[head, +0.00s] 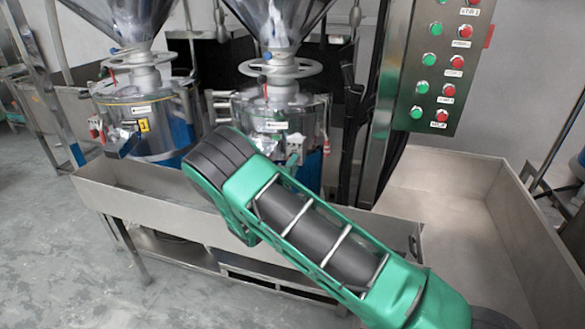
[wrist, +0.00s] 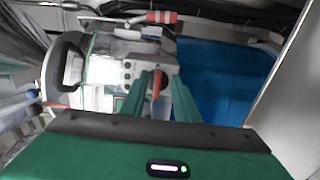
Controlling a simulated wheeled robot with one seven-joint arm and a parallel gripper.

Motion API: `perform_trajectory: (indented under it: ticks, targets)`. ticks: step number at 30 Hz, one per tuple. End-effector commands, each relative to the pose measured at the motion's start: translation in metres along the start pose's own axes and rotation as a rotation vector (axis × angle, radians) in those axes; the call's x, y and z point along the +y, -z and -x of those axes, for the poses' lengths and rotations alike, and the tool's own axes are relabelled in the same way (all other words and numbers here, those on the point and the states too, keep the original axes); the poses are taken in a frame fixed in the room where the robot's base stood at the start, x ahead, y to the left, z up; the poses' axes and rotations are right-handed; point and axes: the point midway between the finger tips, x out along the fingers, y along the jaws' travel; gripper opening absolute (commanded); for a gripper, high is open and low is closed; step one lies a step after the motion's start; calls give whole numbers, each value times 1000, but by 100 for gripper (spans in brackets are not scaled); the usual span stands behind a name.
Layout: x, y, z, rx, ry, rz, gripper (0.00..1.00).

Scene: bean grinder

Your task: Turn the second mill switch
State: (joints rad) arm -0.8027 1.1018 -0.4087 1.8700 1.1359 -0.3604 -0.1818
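Two steel mills stand side by side in the head view: the left mill (head: 135,115) and the right mill (head: 262,120). A pale switch box (head: 297,148) sits on the right mill's front right side. In the wrist view, the grey-white switch box (wrist: 143,66) is straight ahead, with a small red-orange switch lever (wrist: 156,84) on it. My gripper (wrist: 165,85) is at this box, its two green fingers apart. The lever shows between the fingers, nearer the left one; contact is unclear. My arm hides most of the gripper in the head view.
A steel trough (head: 150,205) runs in front of the mills. A control panel (head: 440,65) with green and red buttons stands at upper right. In the wrist view, a red-and-white handle (wrist: 161,17) is above the box and a blue surface (wrist: 225,75) lies right.

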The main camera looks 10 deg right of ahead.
Motion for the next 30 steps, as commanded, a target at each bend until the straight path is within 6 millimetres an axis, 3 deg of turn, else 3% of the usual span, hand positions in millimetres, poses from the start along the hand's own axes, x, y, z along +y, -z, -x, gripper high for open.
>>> perform_trajectory:
  ticks: [7, 21, 30]
  targets:
    - [1, 2, 16, 3, -1, 1, 28]
    - [-2, 1, 95, 2, 2, 2, 28]
    - [-1, 0, 107, 0, 1, 0, 28]
